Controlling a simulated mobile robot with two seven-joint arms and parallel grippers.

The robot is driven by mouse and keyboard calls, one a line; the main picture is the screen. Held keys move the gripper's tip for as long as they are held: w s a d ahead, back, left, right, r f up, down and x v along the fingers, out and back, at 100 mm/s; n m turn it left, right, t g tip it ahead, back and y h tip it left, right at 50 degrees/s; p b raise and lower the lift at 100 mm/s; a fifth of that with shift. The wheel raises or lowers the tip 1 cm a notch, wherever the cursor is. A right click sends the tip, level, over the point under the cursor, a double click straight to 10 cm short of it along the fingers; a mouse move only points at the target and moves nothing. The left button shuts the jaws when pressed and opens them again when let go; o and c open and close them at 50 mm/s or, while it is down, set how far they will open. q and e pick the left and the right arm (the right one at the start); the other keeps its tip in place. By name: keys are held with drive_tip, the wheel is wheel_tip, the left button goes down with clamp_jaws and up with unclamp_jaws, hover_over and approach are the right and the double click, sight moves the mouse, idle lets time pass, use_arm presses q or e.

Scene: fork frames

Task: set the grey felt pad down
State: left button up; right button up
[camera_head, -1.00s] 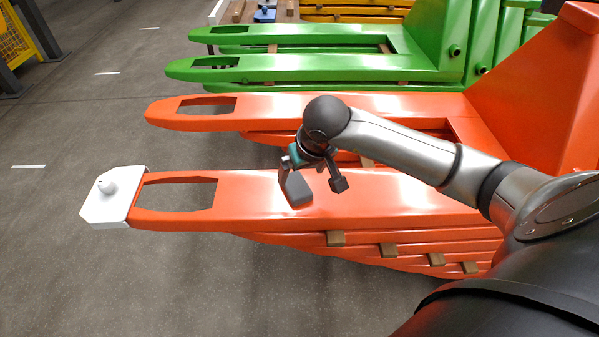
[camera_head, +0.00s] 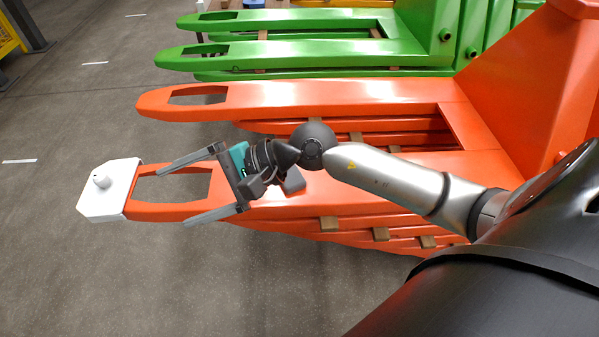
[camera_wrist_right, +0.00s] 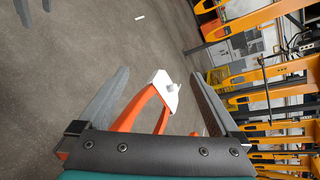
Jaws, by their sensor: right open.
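A grey pad (camera_head: 294,181) lies on the nearest orange fork, partly hidden behind my right wrist; I cannot make out its felt texture. My right gripper (camera_head: 174,197) is open, its two long grey fingers spread over the fork, pointing left towards its tip, with nothing between them. The pad is behind the gripper, apart from the fingers. In the right wrist view the open fingers (camera_wrist_right: 160,75) stand either side of the fork tip, and the pad does not show there.
A white cap with a round knob (camera_head: 88,207) sits on the tip of the nearest orange fork (camera_head: 165,211). It also shows in the wrist view (camera_wrist_right: 160,78). Another orange fork (camera_head: 290,97) and green forks (camera_head: 300,56) lie behind. Open grey floor (camera_head: 60,260) is at left.

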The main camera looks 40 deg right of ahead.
drive_tip(key=w+d+r+m+t+h, duration=0.1)
drive_tip(key=w+d+r+m+t, duration=0.15)
drive_tip(key=m+t, duration=0.6)
drive_tip(key=w+d+r+m+t+h, duration=0.1)
drive_tip(key=w+d+r+m+t, duration=0.2)
drive_tip(key=m, duration=1.1)
drive_tip(key=d+f+m+g+h, duration=0.1)
drive_tip(key=d+f+m+h, duration=0.8)
drive_tip(key=m, duration=0.9)
drive_tip(key=s+d+f+m+g+h, duration=0.1)
drive_tip(key=s+f+m+g+h, duration=0.2)
drive_tip(key=s+f+m+g, duration=0.5)
drive_tip(key=s+a+f+m+g+y, duration=0.1)
drive_tip(key=s+a+f+m+g, duration=0.3)
drive_tip(key=s+f+m, duration=0.5)
drive_tip(key=s+f+g, duration=0.1)
drive_tip(key=s+f, duration=0.2)
drive_tip(key=f, duration=0.1)
drive_tip(key=shift+s+a+y, duration=0.2)
drive_tip(key=shift+y, duration=0.2)
drive_tip(key=shift+c, duration=0.3)
